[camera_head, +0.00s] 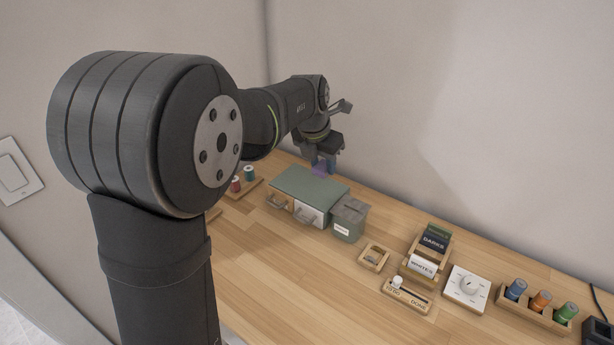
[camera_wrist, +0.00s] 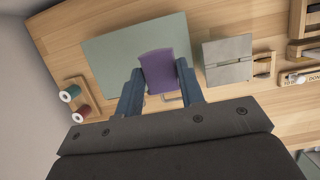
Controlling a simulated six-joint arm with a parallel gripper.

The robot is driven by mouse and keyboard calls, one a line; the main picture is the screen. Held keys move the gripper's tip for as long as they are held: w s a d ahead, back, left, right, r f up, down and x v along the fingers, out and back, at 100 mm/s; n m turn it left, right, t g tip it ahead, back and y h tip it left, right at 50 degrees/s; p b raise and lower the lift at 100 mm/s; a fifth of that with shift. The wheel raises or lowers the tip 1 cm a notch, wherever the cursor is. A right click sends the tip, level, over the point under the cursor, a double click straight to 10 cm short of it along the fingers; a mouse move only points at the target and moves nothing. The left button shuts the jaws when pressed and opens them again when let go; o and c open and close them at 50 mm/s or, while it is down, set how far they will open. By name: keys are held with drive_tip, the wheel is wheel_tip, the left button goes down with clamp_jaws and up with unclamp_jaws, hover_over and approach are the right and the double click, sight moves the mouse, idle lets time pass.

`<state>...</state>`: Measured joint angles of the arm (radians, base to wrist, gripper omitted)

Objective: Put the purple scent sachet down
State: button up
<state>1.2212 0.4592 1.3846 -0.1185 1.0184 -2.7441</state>
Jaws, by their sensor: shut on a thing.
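The purple scent sachet (camera_wrist: 158,70) is held between the fingers of my gripper (camera_wrist: 160,88) in the wrist view. In the head view, my gripper (camera_head: 325,160) is above the green top of a drawer box (camera_head: 310,186), and the purple sachet (camera_head: 322,169) shows small at its fingertips. The green top (camera_wrist: 110,60) lies behind the sachet in the wrist view. I cannot tell whether the sachet touches that top.
A grey-green lidded box (camera_head: 349,219) stands right of the drawer box. Thread spools (camera_head: 248,174) sit in a wooden holder to the left. A small wooden tray (camera_head: 374,257), card holder (camera_head: 426,251), dial (camera_head: 466,287) and more spools (camera_head: 540,300) line the right.

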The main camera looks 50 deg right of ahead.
hover_over(310, 184)
drive_tip(key=a, duration=0.1)
wheel_tip(310, 184, down, 3)
drive_tip(key=shift+r, duration=0.1)
drive_tip(key=shift+f, duration=2)
drive_tip(key=shift+f, duration=0.1)
drive_tip(key=o, duration=1)
drive_tip(key=shift+c, duration=0.2)
drive_tip(key=v, duration=1.2)
